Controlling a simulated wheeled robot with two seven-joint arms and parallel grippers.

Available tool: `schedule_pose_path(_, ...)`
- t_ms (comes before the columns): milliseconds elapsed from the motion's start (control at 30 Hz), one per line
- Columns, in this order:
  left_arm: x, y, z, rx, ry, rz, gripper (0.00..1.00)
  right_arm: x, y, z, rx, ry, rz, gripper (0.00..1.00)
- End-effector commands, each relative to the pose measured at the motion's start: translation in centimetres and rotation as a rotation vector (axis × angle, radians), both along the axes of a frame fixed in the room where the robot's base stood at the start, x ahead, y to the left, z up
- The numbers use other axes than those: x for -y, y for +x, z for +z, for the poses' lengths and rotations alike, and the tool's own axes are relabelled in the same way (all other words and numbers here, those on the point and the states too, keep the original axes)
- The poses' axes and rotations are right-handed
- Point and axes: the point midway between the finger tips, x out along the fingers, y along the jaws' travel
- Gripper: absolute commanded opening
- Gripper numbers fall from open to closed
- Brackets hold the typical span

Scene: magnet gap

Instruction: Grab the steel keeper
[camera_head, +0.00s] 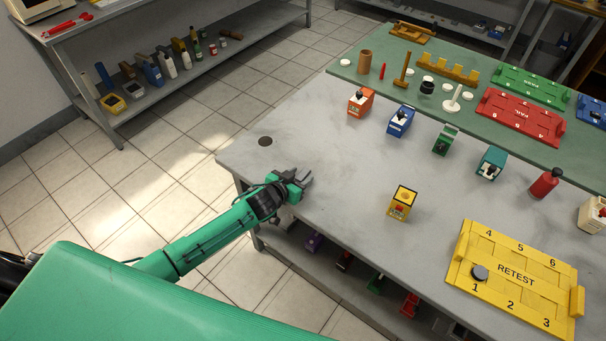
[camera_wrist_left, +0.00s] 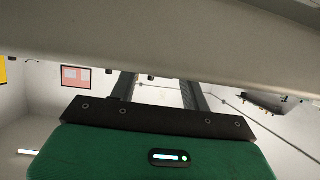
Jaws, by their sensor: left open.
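My left gripper (camera_head: 307,180) is at the grey table's near left edge, far to the left of the disc. It is open, with nothing seen between its fingers. In the left wrist view the two fingers (camera_wrist_left: 160,88) stand apart, and a pale slab, likely the tabletop's edge or underside, crosses in front of them. My right gripper is in neither view.
A yellow device (camera_head: 400,203) stands between my left gripper and the board. Orange (camera_head: 361,101), blue (camera_head: 400,121), green (camera_head: 445,140) and teal (camera_head: 491,162) devices form a row behind, with a red bottle (camera_head: 545,183). The grey tabletop (camera_head: 330,220) is clear beside my gripper.

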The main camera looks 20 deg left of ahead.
Motion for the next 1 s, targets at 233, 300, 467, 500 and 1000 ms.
schedule_pose_path(233, 0.0, 0.0, 0.0, 0.000, 0.000, 0.000, 0.34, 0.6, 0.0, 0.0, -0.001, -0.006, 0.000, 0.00)
schedule_pose_path(300, 0.0, 0.0, 0.0, 0.000, -0.001, 0.000, 0.20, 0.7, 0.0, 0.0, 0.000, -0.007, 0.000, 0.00)
schedule_pose_path(467, 0.0, 0.0, 0.0, 0.000, -0.001, 0.000, 0.00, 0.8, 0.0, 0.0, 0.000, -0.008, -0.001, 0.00)
schedule_pose_path(500, 0.0, 0.0, 0.0, 0.000, -0.001, 0.000, 0.00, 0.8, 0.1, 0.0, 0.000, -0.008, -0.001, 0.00)
schedule_pose_path(1000, 0.0, 0.0, 3.3, 0.004, 0.000, -0.002, 0.00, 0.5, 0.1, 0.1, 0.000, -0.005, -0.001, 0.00)
